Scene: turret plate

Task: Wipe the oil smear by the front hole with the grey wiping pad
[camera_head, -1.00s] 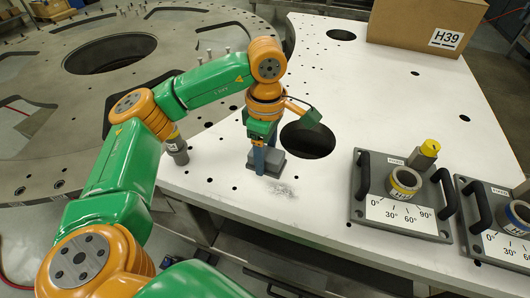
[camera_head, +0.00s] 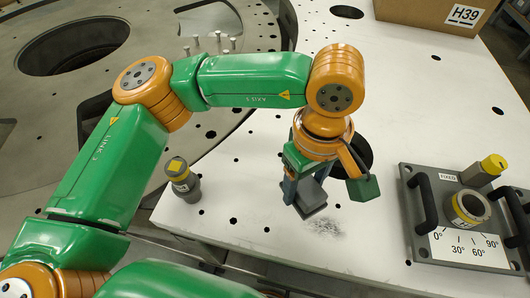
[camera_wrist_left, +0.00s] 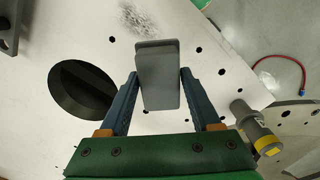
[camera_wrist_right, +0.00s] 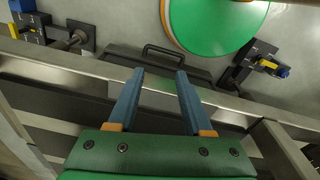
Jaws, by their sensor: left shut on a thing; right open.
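The grey wiping pad (camera_head: 313,196) is between the fingers of my left gripper (camera_head: 303,190), which is shut on it. In the left wrist view the pad (camera_wrist_left: 158,78) shows between the two blue fingers. The dark, speckled oil smear (camera_head: 325,227) lies on the white plate just in front of the pad; the left wrist view shows it (camera_wrist_left: 143,18) beyond the pad's far end. The front hole (camera_head: 360,152) is partly hidden behind my left wrist. I cannot tell whether the pad touches the plate. My right gripper (camera_wrist_right: 158,76) is open and empty.
A grey fixture with two black handles (camera_head: 465,215) and a yellow-topped post (camera_head: 484,170) stands to the right. A grey cylinder with a yellow top (camera_head: 181,178) stands to the left. A cardboard box (camera_head: 430,12) is at the back. The plate's front edge is near the smear.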

